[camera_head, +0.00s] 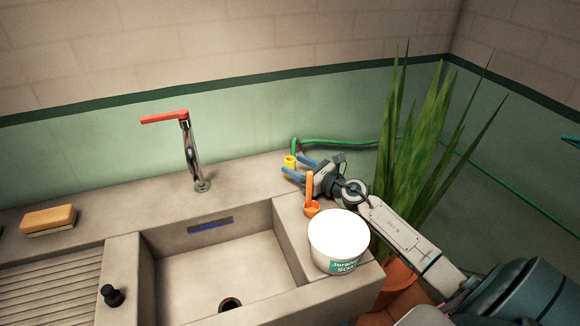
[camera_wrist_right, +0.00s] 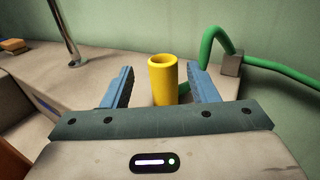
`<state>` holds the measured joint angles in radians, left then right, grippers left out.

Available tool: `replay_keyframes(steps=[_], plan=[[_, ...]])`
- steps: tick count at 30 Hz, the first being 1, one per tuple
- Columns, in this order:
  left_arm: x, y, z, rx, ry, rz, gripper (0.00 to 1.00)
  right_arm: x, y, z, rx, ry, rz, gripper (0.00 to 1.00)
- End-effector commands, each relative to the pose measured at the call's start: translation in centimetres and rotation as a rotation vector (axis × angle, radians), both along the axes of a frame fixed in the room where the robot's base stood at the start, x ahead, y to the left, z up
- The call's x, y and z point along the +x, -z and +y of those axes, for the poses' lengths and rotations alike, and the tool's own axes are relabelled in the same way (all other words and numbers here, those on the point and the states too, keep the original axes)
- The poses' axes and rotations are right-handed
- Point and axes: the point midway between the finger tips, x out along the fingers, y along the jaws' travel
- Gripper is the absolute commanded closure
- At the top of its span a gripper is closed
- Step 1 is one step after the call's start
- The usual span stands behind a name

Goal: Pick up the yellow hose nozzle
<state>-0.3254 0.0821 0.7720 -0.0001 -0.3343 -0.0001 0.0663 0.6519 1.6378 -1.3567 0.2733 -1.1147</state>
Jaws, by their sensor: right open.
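The yellow hose nozzle (camera_head: 290,162) stands on the back right of the stone counter, on the end of the green hose (camera_head: 345,142). My right gripper (camera_head: 299,167) is open beside it, its blue fingers reaching towards the nozzle. In the right wrist view the yellow nozzle (camera_wrist_right: 163,80) shows upright between the two open blue fingers, with a gap on each side. The gripper body hides its lower end. My left gripper is not in view.
A white soap tub (camera_head: 338,240) and an orange scoop (camera_head: 310,195) stand close to my right arm. A potted plant (camera_head: 415,150) rises behind the arm. The chrome tap with red lever (camera_head: 190,155), sink basin (camera_head: 215,275) and sponge (camera_head: 48,220) are to the left.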

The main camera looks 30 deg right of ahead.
Motion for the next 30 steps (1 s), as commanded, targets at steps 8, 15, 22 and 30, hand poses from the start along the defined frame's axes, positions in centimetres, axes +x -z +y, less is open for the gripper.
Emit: replay_keyframes(steps=[8,15,22,30], plan=[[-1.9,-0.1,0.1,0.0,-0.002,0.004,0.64,2.5,-0.5,0.4,0.004,0.002,-0.002,0.47],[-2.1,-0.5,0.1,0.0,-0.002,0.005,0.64,5.0,-0.3,1.1,0.002,-0.001,0.001,0.47],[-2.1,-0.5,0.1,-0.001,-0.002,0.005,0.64,5.1,-0.2,1.2,0.001,-0.001,0.001,0.47],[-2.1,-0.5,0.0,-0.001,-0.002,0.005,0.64,5.1,-0.2,1.2,0.001,-0.001,0.0,0.92]])
